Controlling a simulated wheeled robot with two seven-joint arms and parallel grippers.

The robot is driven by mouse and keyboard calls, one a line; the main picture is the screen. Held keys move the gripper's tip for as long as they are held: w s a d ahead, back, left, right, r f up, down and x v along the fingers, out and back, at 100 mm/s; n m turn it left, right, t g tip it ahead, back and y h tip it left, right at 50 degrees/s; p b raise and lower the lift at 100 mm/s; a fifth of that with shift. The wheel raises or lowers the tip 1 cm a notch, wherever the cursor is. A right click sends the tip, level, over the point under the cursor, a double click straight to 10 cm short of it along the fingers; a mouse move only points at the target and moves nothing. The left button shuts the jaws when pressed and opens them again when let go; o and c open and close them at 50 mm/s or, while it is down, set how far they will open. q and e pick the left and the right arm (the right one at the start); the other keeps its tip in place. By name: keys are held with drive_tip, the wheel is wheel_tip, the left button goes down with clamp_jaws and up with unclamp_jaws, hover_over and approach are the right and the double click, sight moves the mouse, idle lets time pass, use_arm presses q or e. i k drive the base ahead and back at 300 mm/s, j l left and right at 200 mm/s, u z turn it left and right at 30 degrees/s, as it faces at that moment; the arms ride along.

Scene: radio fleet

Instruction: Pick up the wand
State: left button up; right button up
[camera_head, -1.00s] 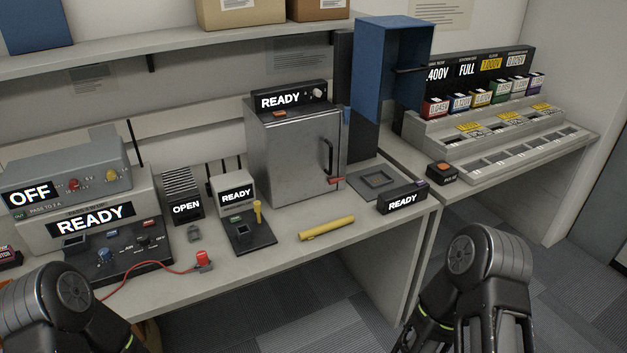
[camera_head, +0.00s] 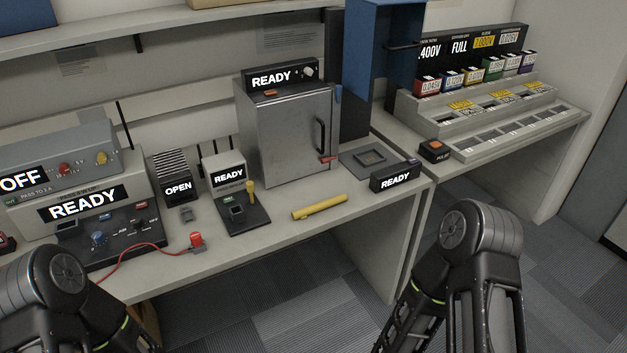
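A yellow wand (camera_head: 319,208), a short rod, lies on the grey bench top near its front edge, in front of the metal oven-like box (camera_head: 288,135). Nothing touches it except the bench. A smaller upright yellow piece (camera_head: 250,192) stands on a black base to its left; I cannot tell whether it is also a wand. Only links of my left and right arms show, at the lower left and lower right. Both grippers are outside the picture.
A black READY box (camera_head: 395,178) stands right of the wand. A red plug (camera_head: 197,241) with a red cable lies to the left, by a control panel (camera_head: 110,237). A stepped grey rack (camera_head: 490,120) stands on the right bench. The bench around the wand is clear.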

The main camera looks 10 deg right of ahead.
sight(303, 214)
drive_tip(key=i+l+u, duration=0.2)
drive_tip(key=i+u, duration=0.15)
drive_tip(key=i+l+u, duration=0.35)
drive_tip(key=j, duration=0.1)
